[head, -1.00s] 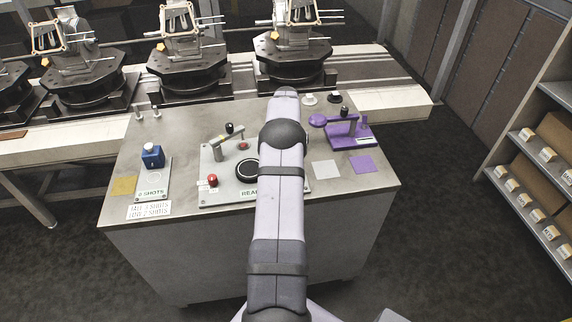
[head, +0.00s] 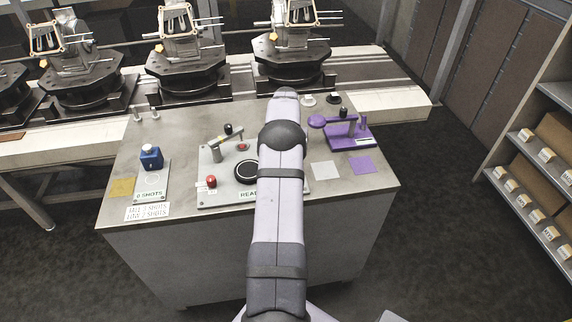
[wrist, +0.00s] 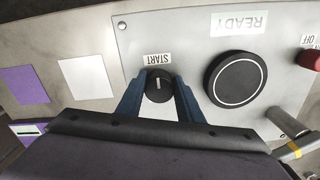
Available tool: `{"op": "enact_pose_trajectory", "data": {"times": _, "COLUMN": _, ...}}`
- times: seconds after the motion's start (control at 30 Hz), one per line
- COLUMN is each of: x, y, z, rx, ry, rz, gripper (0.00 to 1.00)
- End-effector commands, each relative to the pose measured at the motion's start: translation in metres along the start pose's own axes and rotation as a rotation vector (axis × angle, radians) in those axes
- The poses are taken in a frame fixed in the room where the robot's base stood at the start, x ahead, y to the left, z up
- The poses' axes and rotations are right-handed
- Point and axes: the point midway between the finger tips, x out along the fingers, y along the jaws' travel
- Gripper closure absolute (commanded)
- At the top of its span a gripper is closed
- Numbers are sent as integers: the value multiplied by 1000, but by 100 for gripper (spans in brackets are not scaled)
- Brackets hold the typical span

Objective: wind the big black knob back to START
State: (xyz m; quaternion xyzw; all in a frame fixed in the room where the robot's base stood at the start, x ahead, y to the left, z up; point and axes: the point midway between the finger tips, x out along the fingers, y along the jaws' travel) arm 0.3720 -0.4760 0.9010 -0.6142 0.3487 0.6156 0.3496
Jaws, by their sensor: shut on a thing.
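In the wrist view a black knob (wrist: 159,92) with a white pointer line sits on the light grey panel (wrist: 180,35). The white START label (wrist: 157,59) is just above it, and the pointer line stands roughly upright towards that label. My gripper (wrist: 160,88) is shut on this knob, one blue finger on each side. To the right is a larger round black disc (wrist: 237,78) with a white ring, below the READY label (wrist: 239,22); my gripper does not touch it. In the head view the disc (head: 246,172) shows, while my arm hides the pointer knob and my gripper.
A red button (head: 211,181) and a lever with a black handle (head: 228,130) stand on the panel. A purple fixture (head: 349,136) is to the right, a blue block (head: 151,158) to the left. Dark turntables (head: 190,78) line the conveyor behind the bench.

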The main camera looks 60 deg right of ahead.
Motion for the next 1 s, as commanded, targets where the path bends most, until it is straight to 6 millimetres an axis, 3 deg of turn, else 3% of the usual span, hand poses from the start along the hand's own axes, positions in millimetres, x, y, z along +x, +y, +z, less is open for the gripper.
{"op": "enact_pose_trajectory", "data": {"times": 0.17, "x": -3, "y": 0, "z": -2, "rx": -3, "ry": 9, "rz": 0, "gripper": 89}}
{"op": "enact_pose_trajectory", "data": {"times": 0.2, "x": -3, "y": 0, "z": -2, "rx": -3, "ry": 9, "rz": 0, "gripper": 57}}
{"op": "enact_pose_trajectory", "data": {"times": 0.27, "x": -3, "y": 0, "z": -2, "rx": -3, "ry": 8, "rz": 0, "gripper": 48}}
{"op": "enact_pose_trajectory", "data": {"times": 0.67, "x": -6, "y": 0, "z": -2, "rx": -1, "ry": 6, "rz": 0, "gripper": 48}}
{"op": "enact_pose_trajectory", "data": {"times": 1.0, "x": -47, "y": 0, "z": -2, "rx": -1, "ry": 8, "rz": 0, "gripper": 48}}
